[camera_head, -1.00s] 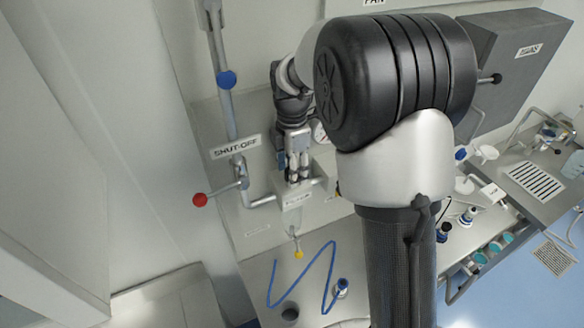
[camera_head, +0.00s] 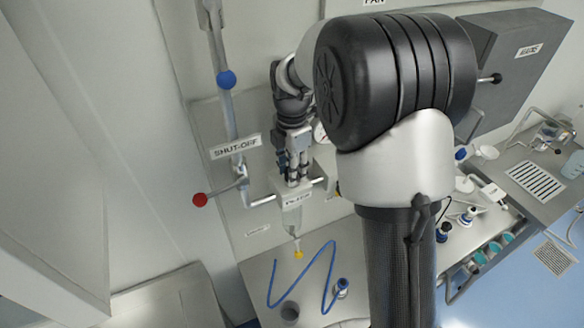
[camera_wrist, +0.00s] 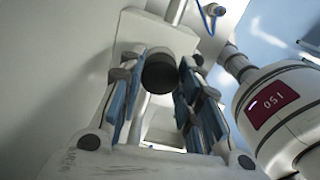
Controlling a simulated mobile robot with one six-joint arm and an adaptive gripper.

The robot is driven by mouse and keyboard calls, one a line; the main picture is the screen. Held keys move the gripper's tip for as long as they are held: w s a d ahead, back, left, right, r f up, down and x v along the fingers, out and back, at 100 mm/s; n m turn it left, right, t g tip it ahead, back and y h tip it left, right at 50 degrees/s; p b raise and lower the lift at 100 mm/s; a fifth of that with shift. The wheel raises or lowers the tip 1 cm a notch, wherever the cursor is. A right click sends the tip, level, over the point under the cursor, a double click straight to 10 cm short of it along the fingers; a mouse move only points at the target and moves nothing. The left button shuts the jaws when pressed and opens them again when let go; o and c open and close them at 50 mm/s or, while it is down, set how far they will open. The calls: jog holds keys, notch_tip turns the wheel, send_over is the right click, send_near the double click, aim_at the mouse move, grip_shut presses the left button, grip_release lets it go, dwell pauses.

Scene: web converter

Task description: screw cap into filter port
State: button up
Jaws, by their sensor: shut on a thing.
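The filter housing (camera_head: 293,205) is a pale block with a tapered lower part, mounted on the pipe by the back panel. My gripper (camera_head: 293,181) points down at its top, with the fingertips close to it. In the wrist view my gripper (camera_wrist: 160,84) has its blue-padded fingers on both sides of a dark round cap (camera_wrist: 159,72) and is shut on it. A pale block (camera_wrist: 150,28), apparently the filter housing, lies behind the cap. The port itself is hidden by the cap and fingers, so I cannot tell how deep the cap sits.
A red-knobbed shut-off lever (camera_head: 200,200) and a blue valve knob (camera_head: 227,79) are to the left. A yellow drain tip (camera_head: 299,254) hangs under the housing. A blue zigzag line (camera_head: 303,275), a small bottle (camera_head: 341,288) and a grey cup (camera_head: 289,312) are below.

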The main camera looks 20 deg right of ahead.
jog(key=m, duration=0.3)
jog(key=shift+m, duration=0.4)
grip_shut()
jog(key=m, duration=0.4)
jog(key=m, duration=0.4)
